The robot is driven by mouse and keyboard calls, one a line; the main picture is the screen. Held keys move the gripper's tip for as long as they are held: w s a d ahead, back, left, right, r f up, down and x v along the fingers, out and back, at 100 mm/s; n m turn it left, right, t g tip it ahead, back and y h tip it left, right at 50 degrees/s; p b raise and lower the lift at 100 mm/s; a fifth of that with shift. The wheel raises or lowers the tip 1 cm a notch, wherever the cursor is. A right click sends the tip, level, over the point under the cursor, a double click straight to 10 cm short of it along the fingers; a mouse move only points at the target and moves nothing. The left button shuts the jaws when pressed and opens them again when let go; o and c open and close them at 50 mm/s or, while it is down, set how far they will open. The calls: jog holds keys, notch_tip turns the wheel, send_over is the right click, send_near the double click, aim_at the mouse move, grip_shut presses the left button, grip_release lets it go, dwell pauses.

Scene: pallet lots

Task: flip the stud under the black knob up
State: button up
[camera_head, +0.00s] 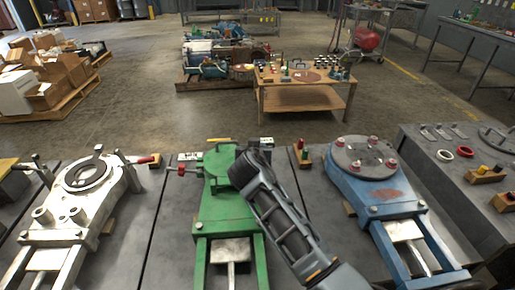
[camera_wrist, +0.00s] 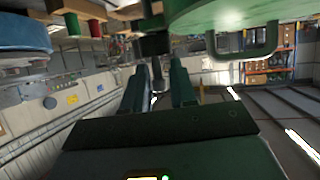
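In the wrist view my gripper (camera_wrist: 158,78) has its two dark green fingers apart, with a narrow gap between them. A black knob-like piece (camera_wrist: 154,43) with a thin stem below it shows just beyond the fingertips, beside the round green plate (camera_wrist: 225,12). The thin stem may be the stud; I cannot tell whether the fingers touch it. In the head view my arm reaches over the right side of the green fixture (camera_head: 226,203). There the wrist hides the fingertips, the black knob and the stud.
A white fixture (camera_head: 72,215) stands on the left and a blue fixture (camera_head: 378,190) on the right. A red knob (camera_head: 182,170) sticks out at the green fixture's left. A small block with coloured pegs (camera_head: 302,154) stands to its right. A wooden table (camera_head: 300,98) is farther back.

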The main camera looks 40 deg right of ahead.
jog(key=shift+o, duration=1.1)
jog(key=v, duration=0.8)
jog(key=shift+s+d+f, duration=0.1)
